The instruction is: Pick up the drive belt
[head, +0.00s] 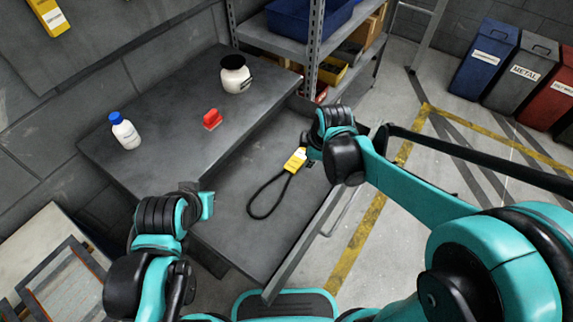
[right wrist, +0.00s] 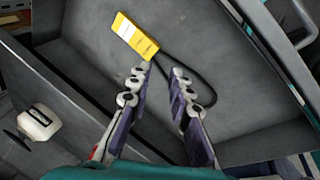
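The drive belt (head: 251,207) is a thin black loop with a yellow tag (head: 295,160), lying in the open grey drawer. In the right wrist view, the yellow tag (right wrist: 135,36) lies just beyond my fingertips, and part of the black belt (right wrist: 213,85) curves past them. My right gripper (right wrist: 160,80) is open, its two fingers apart above the drawer floor; I cannot tell whether they touch the belt. In the head view my right gripper (head: 308,160) is at the tag end, mostly hidden by its wrist. My left gripper (head: 207,204) is by the bench's front edge, its fingers not clear.
On the grey bench (head: 165,110) stand a white bottle with a blue cap (head: 125,132), a red object (head: 212,119) and a white jar with a black lid (head: 236,75). The drawer's raised front (head: 300,255) borders the belt's area. Shelving (head: 285,45) stands behind.

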